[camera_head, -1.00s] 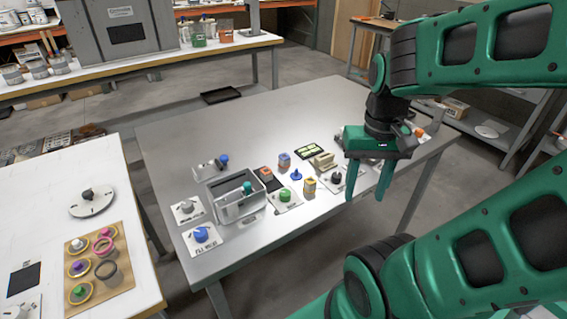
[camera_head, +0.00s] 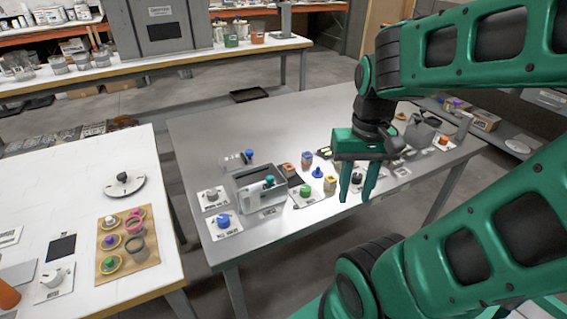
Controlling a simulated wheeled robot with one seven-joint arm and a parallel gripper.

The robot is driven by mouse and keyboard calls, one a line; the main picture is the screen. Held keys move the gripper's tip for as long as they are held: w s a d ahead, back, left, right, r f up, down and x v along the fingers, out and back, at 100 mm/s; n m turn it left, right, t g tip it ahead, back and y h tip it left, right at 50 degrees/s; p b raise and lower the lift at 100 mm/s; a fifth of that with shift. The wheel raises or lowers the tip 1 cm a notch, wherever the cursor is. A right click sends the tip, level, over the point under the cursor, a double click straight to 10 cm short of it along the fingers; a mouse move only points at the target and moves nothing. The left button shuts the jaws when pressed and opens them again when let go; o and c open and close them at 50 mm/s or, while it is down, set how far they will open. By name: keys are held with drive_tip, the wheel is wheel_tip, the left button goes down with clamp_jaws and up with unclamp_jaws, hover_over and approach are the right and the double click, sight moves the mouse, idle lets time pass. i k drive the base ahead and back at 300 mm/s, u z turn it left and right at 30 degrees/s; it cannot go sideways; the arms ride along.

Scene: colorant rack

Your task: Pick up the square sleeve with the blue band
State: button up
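A small square sleeve with a bluish band (camera_head: 307,159) stands upright on the grey metal table (camera_head: 220,130), behind a blue knobbed piece (camera_head: 318,173). A similar yellow square sleeve (camera_head: 329,184) stands closer to the front edge; its band colour is too small to tell surely. An orange-red square piece (camera_head: 288,170) sits to the left by a dark pad. My gripper (camera_head: 357,192) points down with its two green fingers apart and nothing between them. It appears to the right of the sleeves, and its fingers overlap the view of the table's front part.
A grey open box (camera_head: 262,202) with a teal-knobbed piece stands left of the sleeves. Cards with a green knob (camera_head: 306,191) and a blue knob (camera_head: 224,221) lie near the front edge. The table's back left is clear. A white table (camera_head: 75,190) stands left.

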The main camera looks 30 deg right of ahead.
sight(307, 159)
drive_tip(key=u, duration=1.8)
drive_tip(key=k, duration=1.25)
drive_tip(key=z, duration=2)
drive_tip(key=i, duration=1)
